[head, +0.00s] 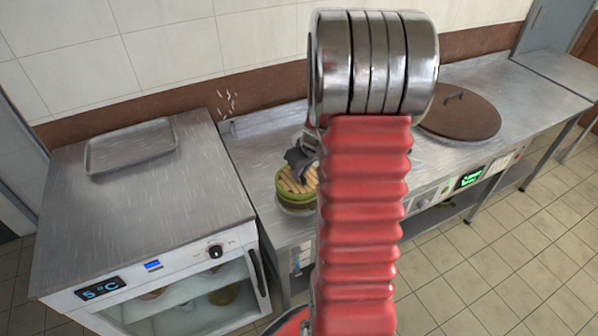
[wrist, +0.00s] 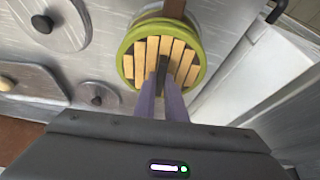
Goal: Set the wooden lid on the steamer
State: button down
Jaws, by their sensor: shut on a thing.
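The wooden lid (wrist: 185,62) is round, with pale slats, a green rim and a dark handle (wrist: 162,72). My gripper (wrist: 162,92) is shut on this handle, with its two purple fingers on either side. In the head view the lid (head: 297,180) is at the counter's left part, below my gripper (head: 300,157). The steamer (head: 296,207) shows as a round body directly under the lid. Whether the lid rests fully on it, I cannot tell. My red arm hides the steamer's right side in the head view.
A steel counter (head: 440,150) runs right, with a large brown lid (head: 460,112) on it. A fridge cabinet (head: 150,210) stands left, with a metal tray (head: 130,145) on top. Grey round pot lids (wrist: 50,28) with knobs lie left in the wrist view.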

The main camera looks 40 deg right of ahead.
jog(key=shift+f, duration=0.5)
dwell(0.5)
jog(key=c, duration=2.1)
grip_release()
jog(key=v, duration=1.1)
